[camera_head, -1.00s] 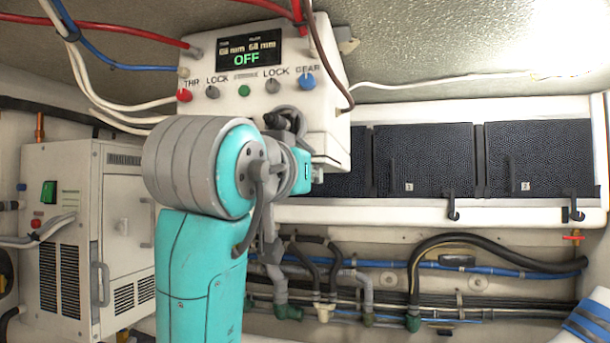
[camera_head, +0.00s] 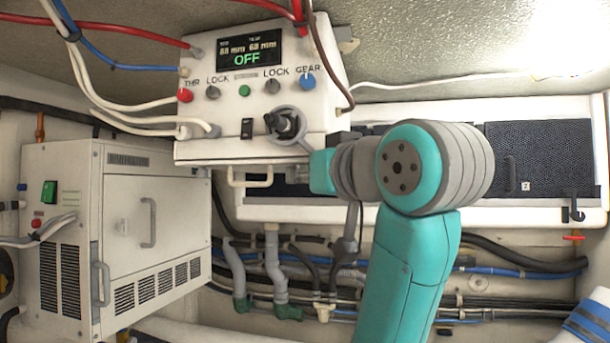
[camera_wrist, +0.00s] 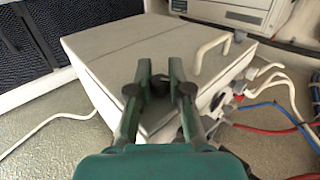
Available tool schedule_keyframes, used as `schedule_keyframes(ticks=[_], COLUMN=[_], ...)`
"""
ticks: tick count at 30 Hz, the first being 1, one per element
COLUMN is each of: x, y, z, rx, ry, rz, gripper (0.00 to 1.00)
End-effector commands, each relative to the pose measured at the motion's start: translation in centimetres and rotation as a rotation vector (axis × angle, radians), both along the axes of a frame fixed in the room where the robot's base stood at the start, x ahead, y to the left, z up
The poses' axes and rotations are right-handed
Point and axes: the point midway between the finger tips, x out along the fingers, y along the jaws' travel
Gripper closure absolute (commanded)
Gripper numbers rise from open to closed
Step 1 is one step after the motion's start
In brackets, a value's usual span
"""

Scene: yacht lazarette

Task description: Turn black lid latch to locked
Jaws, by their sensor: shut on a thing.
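In the wrist view my gripper (camera_wrist: 158,88) has its two dark green fingers at the edge of a white box. A small black latch (camera_wrist: 158,85) sits between the fingertips, mostly hidden by them, and my gripper is shut on it. In the head view the box (camera_head: 205,128) hangs under the ceiling. My arm reaches its lower right corner from the right, and the fingertips are hidden there. A black knob in a grey ring (camera_head: 286,124) shows on the box's front. I cannot tell whether it belongs to the held latch.
The box carries a lit screen reading OFF (camera_head: 248,58), several small knobs, and a pale handle (camera_head: 250,183) underneath. Red, blue and white cables run along its left and top. A white cabinet (camera_head: 125,225) stands left. Dark panels (camera_head: 540,155) line the back wall, with hoses below.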

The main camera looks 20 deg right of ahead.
Motion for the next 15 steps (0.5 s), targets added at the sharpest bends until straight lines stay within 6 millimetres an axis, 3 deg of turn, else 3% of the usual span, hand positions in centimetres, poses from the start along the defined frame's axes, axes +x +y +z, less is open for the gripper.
schedule_keyframes(ticks=[15], x=[0.10], y=[-0.19], z=[-0.01], rx=[0.003], ry=[0.001], rz=[0.382], gripper=[1.00])
